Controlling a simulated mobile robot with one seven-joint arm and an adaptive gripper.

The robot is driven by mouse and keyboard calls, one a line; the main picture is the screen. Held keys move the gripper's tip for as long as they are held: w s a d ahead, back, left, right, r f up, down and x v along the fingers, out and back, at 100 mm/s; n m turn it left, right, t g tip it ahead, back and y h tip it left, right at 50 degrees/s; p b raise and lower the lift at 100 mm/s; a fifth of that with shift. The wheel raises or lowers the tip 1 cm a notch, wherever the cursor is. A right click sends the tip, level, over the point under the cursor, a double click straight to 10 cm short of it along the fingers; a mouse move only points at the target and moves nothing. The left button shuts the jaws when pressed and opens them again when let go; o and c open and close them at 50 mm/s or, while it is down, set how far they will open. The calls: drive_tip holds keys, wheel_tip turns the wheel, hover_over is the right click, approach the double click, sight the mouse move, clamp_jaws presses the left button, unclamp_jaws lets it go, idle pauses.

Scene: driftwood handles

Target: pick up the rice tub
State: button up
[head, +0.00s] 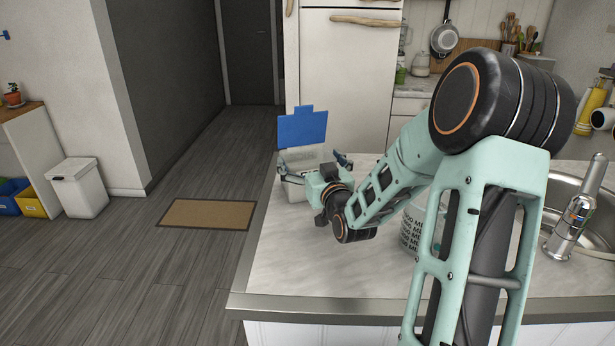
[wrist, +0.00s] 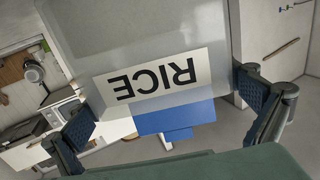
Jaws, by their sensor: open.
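The rice tub is a translucent container (head: 298,188) with a blue top piece (head: 302,128), standing near the counter's far left edge. In the wrist view, its pale body (wrist: 150,40) fills the upper middle, with an upside-down RICE label (wrist: 155,80) and the blue piece (wrist: 175,117) below it. My gripper (head: 313,163) is open at the tub, its fingers on either side. In the wrist view, my gripper (wrist: 166,108) has one finger at each side edge of the tub. I cannot tell whether either finger touches it. My arm hides part of the tub's right side.
The counter (head: 300,265) is clear in front of the tub. A lettered container (head: 410,228) stands partly behind my arm, and a sink with a faucet (head: 577,215) is at right. A fridge (head: 345,80) stands behind. A mat (head: 208,214) and white bin (head: 77,187) are on the floor.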

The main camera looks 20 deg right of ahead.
drive_tip(key=shift+w, duration=0.55)
drive_tip(key=c, duration=1.7)
drive_tip(key=shift+r, duration=0.1)
drive_tip(key=shift+c, duration=0.5)
drive_tip(key=shift+r, duration=0.1)
